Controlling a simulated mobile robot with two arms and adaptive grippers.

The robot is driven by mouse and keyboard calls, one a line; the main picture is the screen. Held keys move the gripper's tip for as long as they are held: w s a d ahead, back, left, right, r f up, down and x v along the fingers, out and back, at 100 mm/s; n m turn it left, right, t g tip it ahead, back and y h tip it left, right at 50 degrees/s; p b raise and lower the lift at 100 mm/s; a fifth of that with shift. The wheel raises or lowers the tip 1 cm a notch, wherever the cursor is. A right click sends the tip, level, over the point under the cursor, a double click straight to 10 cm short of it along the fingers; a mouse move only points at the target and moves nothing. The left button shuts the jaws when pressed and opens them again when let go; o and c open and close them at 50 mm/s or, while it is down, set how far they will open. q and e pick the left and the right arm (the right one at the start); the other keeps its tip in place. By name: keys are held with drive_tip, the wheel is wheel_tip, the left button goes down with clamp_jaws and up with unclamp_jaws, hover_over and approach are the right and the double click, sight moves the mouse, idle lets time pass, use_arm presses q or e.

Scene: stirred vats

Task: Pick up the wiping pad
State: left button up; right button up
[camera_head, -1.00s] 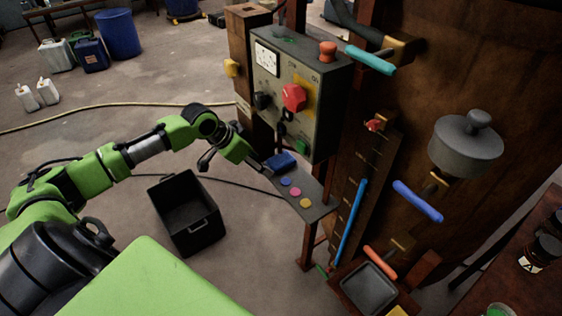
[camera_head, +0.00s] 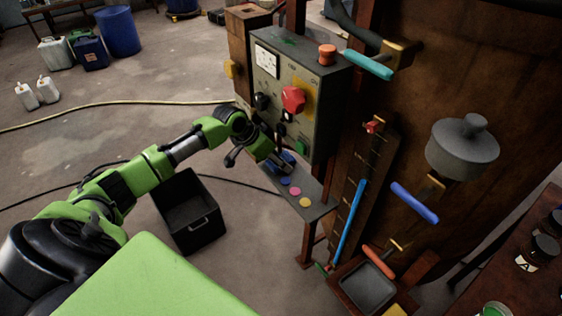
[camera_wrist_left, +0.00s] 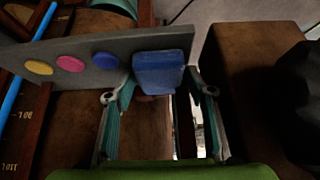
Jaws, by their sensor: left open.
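The wiping pad appears to be the blue block (camera_wrist_left: 160,72) at the end of a narrow grey shelf (camera_wrist_left: 112,46). In the left wrist view it lies between and just beyond the fingertips of my left gripper (camera_wrist_left: 160,94), which is open with a finger on either side. In the head view my left gripper (camera_head: 283,164) is over the shelf end below the control box and partly hides the pad (camera_head: 289,157). I cannot tell whether the fingers touch the pad. My right gripper is not in view.
Blue, pink (camera_head: 295,191) and yellow (camera_head: 305,202) discs lie along the shelf beside the pad. The control box (camera_head: 292,95) with a red knob hangs close above. A black crate (camera_head: 190,215) stands on the floor below my left arm. The vat (camera_head: 470,60) is at right.

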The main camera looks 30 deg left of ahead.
use_arm(q)
drive_tip(key=c, duration=0.7)
drive_tip(key=shift+c, duration=0.2)
drive_tip(key=shift+r, duration=0.1)
drive_tip(key=shift+r+b, duration=0.1)
drive_tip(key=shift+b, duration=0.2)
drive_tip(key=s+a+p, duration=0.1)
drive_tip(key=s+a, duration=0.2)
drive_tip(key=s, duration=0.5)
drive_tip(key=s+a+p, duration=0.2)
drive_tip(key=s+a, duration=0.2)
drive_tip(key=s, duration=0.4)
drive_tip(key=shift+s+r, duration=0.15)
drive_tip(key=shift+s, duration=0.15)
drive_tip(key=shift+d, duration=0.1)
